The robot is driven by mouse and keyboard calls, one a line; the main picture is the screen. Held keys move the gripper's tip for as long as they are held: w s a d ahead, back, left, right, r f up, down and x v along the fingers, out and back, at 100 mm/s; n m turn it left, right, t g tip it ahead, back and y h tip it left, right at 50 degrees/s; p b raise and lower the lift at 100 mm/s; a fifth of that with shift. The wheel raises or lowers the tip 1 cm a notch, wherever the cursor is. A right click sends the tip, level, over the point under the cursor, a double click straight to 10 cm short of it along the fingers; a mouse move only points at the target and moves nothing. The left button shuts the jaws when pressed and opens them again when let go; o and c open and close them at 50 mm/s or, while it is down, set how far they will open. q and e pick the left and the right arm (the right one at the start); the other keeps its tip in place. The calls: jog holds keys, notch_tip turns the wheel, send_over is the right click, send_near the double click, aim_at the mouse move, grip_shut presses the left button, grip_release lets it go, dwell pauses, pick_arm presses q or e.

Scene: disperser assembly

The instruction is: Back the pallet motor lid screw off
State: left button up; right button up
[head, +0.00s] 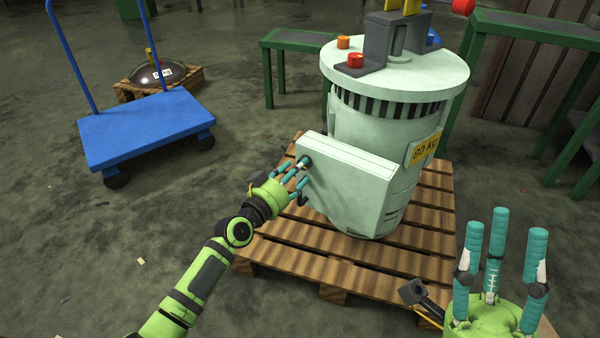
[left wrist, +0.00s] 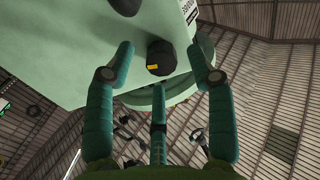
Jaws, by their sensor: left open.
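The pale green motor (head: 365,135) stands upright on a wooden pallet (head: 290,250). Its boxy lid (head: 345,185) is on the side facing me. In the left wrist view a black screw knob (left wrist: 160,57) with a yellow mark sticks out from a pale green face. My left gripper (head: 298,180) is at the lid's left edge. In the left wrist view its teal fingers (left wrist: 160,75) are spread around the knob, with visible gaps at the sides; contact of the middle finger cannot be told. My right gripper (head: 500,245) is open and empty at the lower right, its fingers pointing up.
A blue cart (head: 145,125) stands at the left, with a metal dome (head: 157,73) on a small pallet behind it. Green-framed tables (head: 300,40) stand behind the motor. A second dark knob (left wrist: 125,5) shows at the top of the left wrist view.

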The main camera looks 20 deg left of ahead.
pick_arm(q)
jog(key=shift+x, duration=0.8)
grip_shut()
